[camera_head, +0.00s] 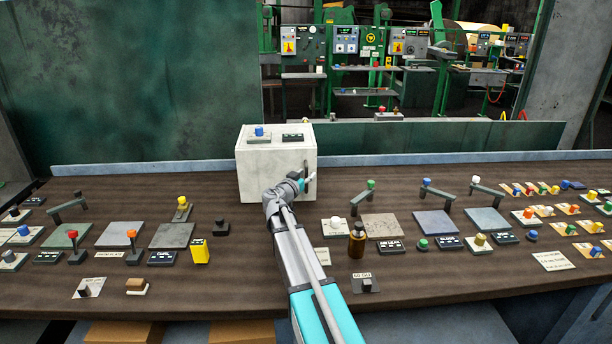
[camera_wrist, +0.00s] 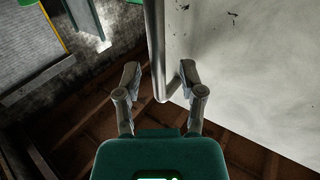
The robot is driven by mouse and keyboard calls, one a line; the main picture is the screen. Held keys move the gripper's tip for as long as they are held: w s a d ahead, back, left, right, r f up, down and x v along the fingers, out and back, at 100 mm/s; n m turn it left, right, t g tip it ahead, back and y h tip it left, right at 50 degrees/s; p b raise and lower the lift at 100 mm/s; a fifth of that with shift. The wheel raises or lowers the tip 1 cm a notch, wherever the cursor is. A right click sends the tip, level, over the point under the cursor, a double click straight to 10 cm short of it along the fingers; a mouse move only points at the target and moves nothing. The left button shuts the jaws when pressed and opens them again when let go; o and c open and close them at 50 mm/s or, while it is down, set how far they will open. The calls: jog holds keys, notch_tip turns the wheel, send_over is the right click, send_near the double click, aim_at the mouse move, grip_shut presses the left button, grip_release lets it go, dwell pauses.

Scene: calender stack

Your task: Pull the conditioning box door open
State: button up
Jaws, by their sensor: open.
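The conditioning box (camera_head: 262,165) is a white, scuffed cube at the middle back of the wooden bench. Its door looks closed, though my arm covers part of the front. A dark vertical handle (camera_head: 307,180) shows at the right of the box, beside my gripper (camera_head: 304,181). In the wrist view the handle is a grey bar (camera_wrist: 157,60) standing off the pale door panel (camera_wrist: 245,60). My gripper (camera_wrist: 157,80) is open there, with one finger on each side of the bar's lower end. I cannot tell whether either finger touches it.
A brown bottle (camera_head: 357,240) stands right of my arm. Plates, levers and buttons crowd both sides of the bench (camera_head: 225,290).

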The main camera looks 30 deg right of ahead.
jog(key=shift+w+d, duration=0.15)
jog(key=shift+d, duration=0.05)
jog(key=shift+c, duration=0.2)
grip_shut()
